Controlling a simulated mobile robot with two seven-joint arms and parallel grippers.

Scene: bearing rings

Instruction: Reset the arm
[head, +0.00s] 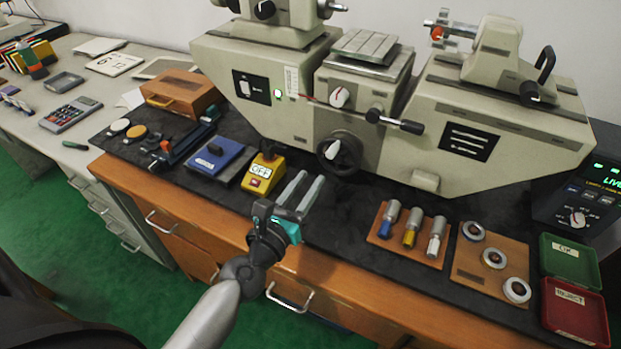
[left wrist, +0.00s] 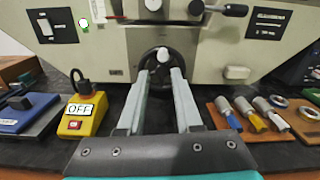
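My left gripper (head: 297,194) reaches in from the bottom of the head view and hangs over the front of the black bench mat, before the large beige machine. Its two grey fingers are parallel and apart, with nothing between them. In the left wrist view the gripper (left wrist: 166,100) shows the same open gap, pointing at the machine's black handwheel (left wrist: 160,62). My right gripper is not in either view.
A yellow switch box (head: 262,173) stands just left of the gripper. Right of it are a wooden block with several plugs (head: 410,233), a ring board (head: 490,262), a green OK tray (head: 570,260) and a red REJECT tray (head: 575,311). The beige machine (head: 455,150) blocks the back.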

